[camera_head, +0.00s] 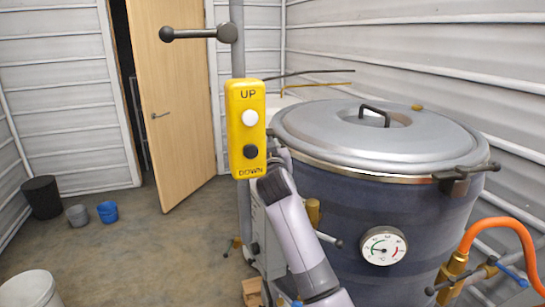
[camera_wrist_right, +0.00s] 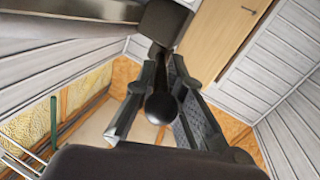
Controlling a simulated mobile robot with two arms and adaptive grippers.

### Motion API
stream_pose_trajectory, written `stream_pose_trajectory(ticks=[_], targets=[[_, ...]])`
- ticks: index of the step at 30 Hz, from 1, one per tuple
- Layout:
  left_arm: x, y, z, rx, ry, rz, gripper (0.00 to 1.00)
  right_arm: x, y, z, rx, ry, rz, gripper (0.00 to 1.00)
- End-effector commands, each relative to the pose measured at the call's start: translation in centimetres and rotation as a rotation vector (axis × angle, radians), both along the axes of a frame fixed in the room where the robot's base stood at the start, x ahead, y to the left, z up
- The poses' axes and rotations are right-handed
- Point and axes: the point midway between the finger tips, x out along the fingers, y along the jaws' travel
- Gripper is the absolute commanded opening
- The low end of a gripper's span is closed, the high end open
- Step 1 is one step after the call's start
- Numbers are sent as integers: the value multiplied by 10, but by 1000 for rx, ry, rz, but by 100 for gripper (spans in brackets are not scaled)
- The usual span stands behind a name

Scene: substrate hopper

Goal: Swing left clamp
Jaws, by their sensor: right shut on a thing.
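The large dark pot (camera_head: 350,215) has a grey lid (camera_head: 310,130) with a black handle. A clamp with a dark bar sits on the rim at the right (camera_head: 462,178). The left side of the rim is hidden behind the yellow control box and my right arm (camera_head: 292,225). In the right wrist view, the left clamp shows as a dark block (camera_wrist_right: 165,22) with a stem and a black ball knob (camera_wrist_right: 161,106). My right gripper (camera_wrist_right: 163,78) is shut on this clamp handle, its fingers on either side. My left gripper is not in view.
The yellow UP/DOWN box (camera_head: 246,130) hangs on a pole close to my right arm. An orange hose (camera_head: 500,228) and brass valve stand at the right. A dial gauge (camera_head: 383,246) is on the pot's front. Buckets (camera_head: 41,196) stand at the left; the floor between is clear.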

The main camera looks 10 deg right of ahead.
Motion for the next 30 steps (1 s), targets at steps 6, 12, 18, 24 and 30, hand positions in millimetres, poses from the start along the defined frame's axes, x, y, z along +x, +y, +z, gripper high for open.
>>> stream_pose_trajectory(ticks=[6, 12, 18, 24, 30], targets=[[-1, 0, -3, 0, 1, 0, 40, 0, 2, 1, 1, -1, -13, 0], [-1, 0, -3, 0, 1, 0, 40, 0, 2, 1, 1, -1, -12, 11], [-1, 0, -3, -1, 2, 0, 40, 0, 2, 1, 1, -1, -11, 25], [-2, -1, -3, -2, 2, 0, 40, 0, 2, 0, 0, 0, -11, 31], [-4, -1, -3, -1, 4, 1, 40, 0, 2, 0, 0, 0, -12, 31]])
